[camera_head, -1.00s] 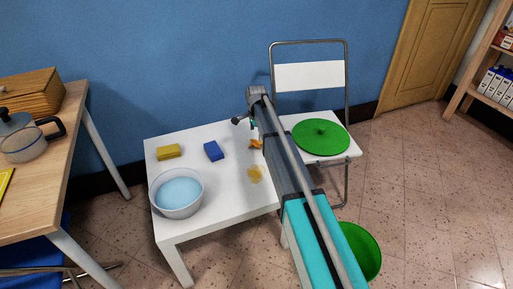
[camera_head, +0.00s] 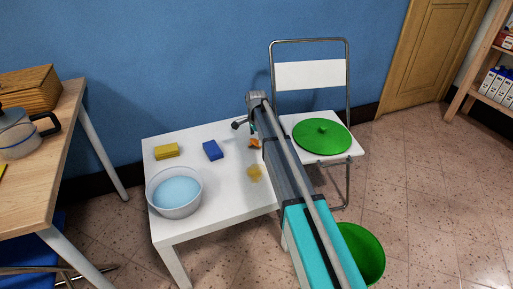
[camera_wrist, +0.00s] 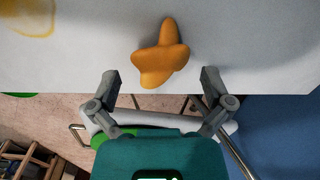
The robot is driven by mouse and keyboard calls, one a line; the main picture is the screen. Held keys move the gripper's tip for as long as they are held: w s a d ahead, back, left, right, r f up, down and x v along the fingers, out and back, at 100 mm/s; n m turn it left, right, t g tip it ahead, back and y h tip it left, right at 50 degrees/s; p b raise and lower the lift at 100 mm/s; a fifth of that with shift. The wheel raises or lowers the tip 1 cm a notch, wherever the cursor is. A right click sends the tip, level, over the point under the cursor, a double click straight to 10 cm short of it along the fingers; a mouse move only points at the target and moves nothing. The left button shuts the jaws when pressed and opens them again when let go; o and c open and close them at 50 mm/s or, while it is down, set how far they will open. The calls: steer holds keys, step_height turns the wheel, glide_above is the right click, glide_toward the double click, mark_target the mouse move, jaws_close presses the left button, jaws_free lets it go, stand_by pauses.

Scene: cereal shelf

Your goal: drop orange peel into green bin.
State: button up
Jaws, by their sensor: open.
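The orange peel (camera_head: 254,143) lies on the white table (camera_head: 222,187) near its right edge. In the wrist view the orange peel (camera_wrist: 160,55) is centred just beyond my fingertips. My gripper (camera_wrist: 160,88) is open and empty, with one finger to each side of the near end of the peel and a gap between them. In the head view my arm hides most of the gripper. The green bin (camera_head: 362,253) stands on the floor to the right of the table, partly hidden behind my arm. Its opening faces up.
A green lid (camera_head: 322,136) lies on the white folding chair (camera_head: 309,75). A yellow sponge (camera_head: 167,151), a blue sponge (camera_head: 213,150), a bowl of water (camera_head: 175,192) and a yellow stain (camera_head: 254,173) are on the table. Floor to the right is clear.

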steer(key=shift+f+b, duration=0.7)
steer(key=shift+f, duration=0.3)
steer(key=c, duration=1)
steer(key=shift+r, duration=0.15)
step_height(320, 180, up, 3)
steer(key=p, duration=0.3)
steer(key=shift+f, duration=0.2)
steer(key=s+d+r+p, duration=0.2)
steer(key=s+r+p, duration=0.8)
steer(key=s, duration=0.3)
steer(key=shift+s+d, duration=0.4)
